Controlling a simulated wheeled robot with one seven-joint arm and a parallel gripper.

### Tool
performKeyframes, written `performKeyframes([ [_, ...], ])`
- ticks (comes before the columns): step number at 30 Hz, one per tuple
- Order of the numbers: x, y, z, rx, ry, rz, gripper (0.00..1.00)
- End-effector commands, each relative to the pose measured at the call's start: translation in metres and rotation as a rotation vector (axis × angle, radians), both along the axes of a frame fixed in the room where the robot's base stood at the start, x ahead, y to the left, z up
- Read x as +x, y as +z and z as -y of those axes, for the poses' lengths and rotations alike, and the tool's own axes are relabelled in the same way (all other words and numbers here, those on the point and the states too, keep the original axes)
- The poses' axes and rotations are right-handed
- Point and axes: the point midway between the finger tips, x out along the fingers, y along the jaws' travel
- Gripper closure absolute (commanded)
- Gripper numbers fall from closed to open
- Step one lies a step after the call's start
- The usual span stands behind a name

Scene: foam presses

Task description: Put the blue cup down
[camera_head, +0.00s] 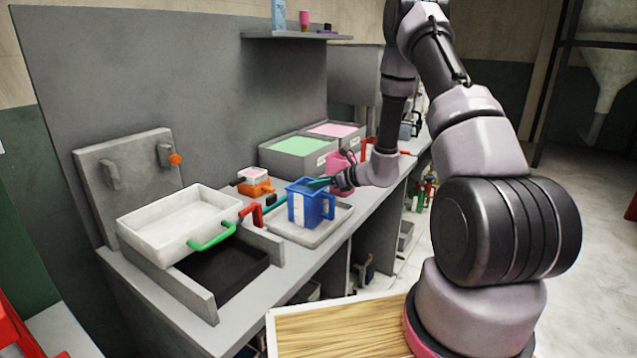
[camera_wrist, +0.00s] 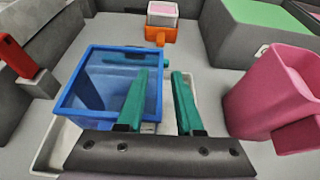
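The blue cup (camera_head: 301,205) stands upright on a shallow light tray (camera_head: 338,228) on the grey counter. It is square, with a pale panel on its side and a handle at the right. In the wrist view the blue cup (camera_wrist: 88,98) fills the left, its open top facing me. My gripper (camera_head: 322,183) is at the cup's upper right edge. In the wrist view my gripper's teal fingers (camera_wrist: 160,72) are apart: one over the cup's opening, one outside its right wall, with a gap showing. The handle is hidden there.
A pink jug (camera_wrist: 272,98) stands close on the right. A small orange-based container (camera_head: 255,185) is behind. A white basin with a green handle (camera_head: 180,222) sits left, near a red handle (camera_head: 252,213). Green and pink foam bins (camera_head: 300,148) stand at the back.

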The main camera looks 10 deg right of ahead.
Motion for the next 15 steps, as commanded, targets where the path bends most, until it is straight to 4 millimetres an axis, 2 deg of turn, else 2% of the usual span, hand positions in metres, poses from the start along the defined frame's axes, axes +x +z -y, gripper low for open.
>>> performKeyframes([
  [10,0.000,0.004,0.000,-0.001,0.000,0.001,0.66],
  [15,-0.016,0.013,0.018,-0.002,-0.004,0.000,0.66],
])
